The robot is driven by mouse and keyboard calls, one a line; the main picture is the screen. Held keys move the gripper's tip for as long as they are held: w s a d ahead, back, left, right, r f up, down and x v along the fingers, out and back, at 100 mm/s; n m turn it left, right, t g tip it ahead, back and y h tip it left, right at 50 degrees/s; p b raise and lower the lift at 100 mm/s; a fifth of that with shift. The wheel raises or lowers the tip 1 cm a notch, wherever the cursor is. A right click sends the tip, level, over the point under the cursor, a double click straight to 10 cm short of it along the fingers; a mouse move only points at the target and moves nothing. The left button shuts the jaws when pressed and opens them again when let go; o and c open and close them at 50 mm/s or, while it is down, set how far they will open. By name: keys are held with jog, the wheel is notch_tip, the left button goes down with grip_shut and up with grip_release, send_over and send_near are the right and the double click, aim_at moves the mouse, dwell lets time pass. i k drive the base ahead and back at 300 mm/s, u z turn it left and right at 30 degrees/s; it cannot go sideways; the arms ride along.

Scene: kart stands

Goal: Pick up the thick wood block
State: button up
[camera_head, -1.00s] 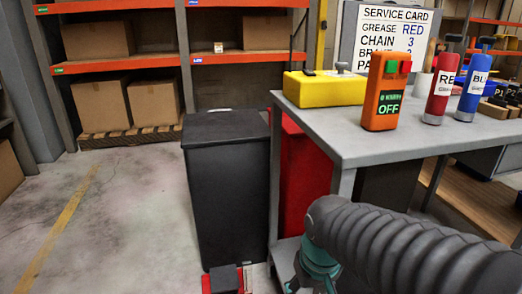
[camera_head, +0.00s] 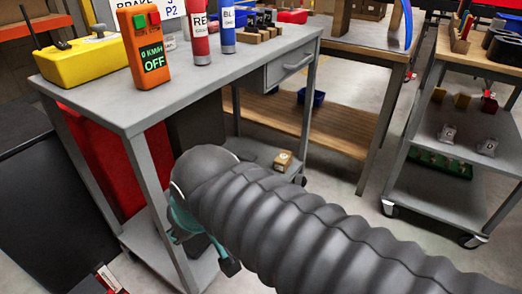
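A small light-brown block or box (camera_head: 283,160) with a pale mark sits on the bench's lower shelf. I cannot tell which of these, if any, is the thick wood block. My gripper (camera_head: 222,262) is mostly hidden behind my ribbed grey arm, low in front of the bench. Only teal and dark parts of it show, so its opening and anything in it are hidden.
The grey workbench (camera_head: 222,72) carries a yellow case (camera_head: 80,60), an orange speed box (camera_head: 145,45), a red cylinder (camera_head: 200,35) and a blue cylinder (camera_head: 228,30). A wheeled cart (camera_head: 425,195) stands at right. Floor shows between bench and cart.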

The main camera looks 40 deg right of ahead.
aim_at(282, 162)
jog(key=z, duration=3.65)
jog(key=i, duration=1.25)
jog(key=u, duration=3.95)
